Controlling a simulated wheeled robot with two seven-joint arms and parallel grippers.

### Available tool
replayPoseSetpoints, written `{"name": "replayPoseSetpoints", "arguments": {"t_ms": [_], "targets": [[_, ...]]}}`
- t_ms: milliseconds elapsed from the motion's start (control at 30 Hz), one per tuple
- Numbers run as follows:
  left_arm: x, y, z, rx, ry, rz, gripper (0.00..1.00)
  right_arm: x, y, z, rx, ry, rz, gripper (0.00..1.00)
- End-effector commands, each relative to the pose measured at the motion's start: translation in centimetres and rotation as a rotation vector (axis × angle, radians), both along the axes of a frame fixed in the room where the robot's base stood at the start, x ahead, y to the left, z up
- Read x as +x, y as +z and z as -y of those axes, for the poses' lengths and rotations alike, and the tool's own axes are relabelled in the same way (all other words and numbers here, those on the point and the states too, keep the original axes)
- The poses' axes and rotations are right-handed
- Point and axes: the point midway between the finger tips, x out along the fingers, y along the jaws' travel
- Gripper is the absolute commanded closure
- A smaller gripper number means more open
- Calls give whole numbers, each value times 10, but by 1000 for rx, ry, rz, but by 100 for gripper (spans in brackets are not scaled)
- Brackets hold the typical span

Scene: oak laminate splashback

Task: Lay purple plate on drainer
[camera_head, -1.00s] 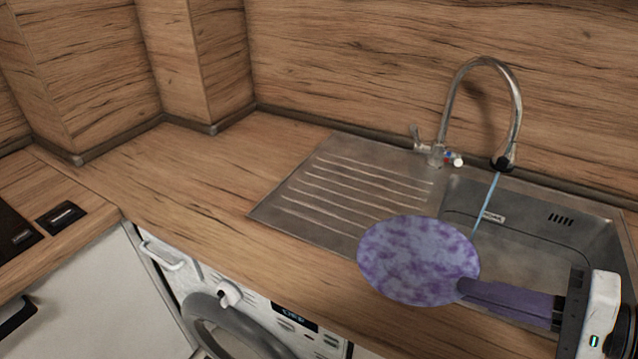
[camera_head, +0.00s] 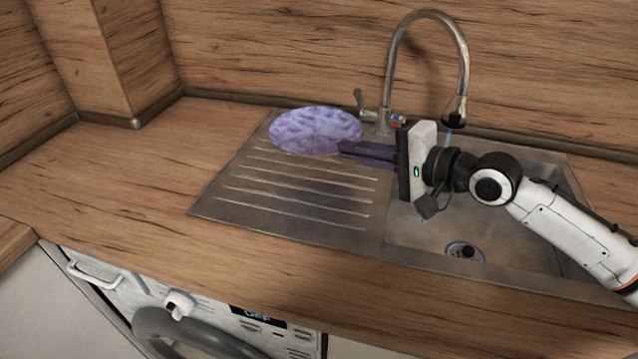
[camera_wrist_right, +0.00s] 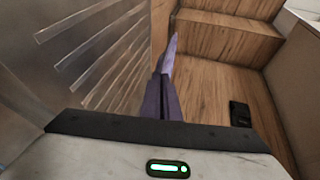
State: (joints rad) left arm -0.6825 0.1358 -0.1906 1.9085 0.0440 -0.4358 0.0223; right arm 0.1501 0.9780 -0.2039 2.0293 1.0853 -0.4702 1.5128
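The purple mottled plate (camera_head: 314,130) is over the back part of the ribbed steel drainer (camera_head: 235,196), left of the tap. My right gripper (camera_head: 345,148) is shut on the plate's right edge, its arm reaching in from the right across the sink. A shadow lies on the ribs below the plate, so it seems held above the drainer; the exact gap is unclear. In the right wrist view the plate (camera_wrist_right: 172,55) shows edge-on as a thin strip beyond the fingers, beside the drainer ribs (camera_wrist_right: 95,60). My left gripper is not in view.
The tap (camera_head: 385,80) stands just right of the plate, close behind my gripper, with a thin stream of water. The sink basin (camera_head: 500,235) lies under my right arm. The wooden counter (camera_head: 130,180) left of the drainer is clear. A wooden splashback (camera_head: 280,50) rises behind.

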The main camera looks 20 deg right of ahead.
Motion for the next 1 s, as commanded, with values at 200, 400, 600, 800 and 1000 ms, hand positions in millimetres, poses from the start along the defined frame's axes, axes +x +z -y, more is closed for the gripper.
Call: {"name": "replayPoseSetpoints", "arguments": {"t_ms": [200, 400, 600, 800, 1000], "targets": [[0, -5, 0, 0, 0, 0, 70, 0, -40, 0, 1, -1, -1, 100], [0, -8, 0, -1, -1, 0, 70, 0, -55, 0, 1, 0, 2, 100], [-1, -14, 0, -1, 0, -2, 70, 0, -83, 0, 1, 0, 0, 100], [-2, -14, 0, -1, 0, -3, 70, 0, -84, 0, 1, 0, 2, 100], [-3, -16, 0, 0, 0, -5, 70, -1, -88, 0, 0, 1, -2, 93]]}}
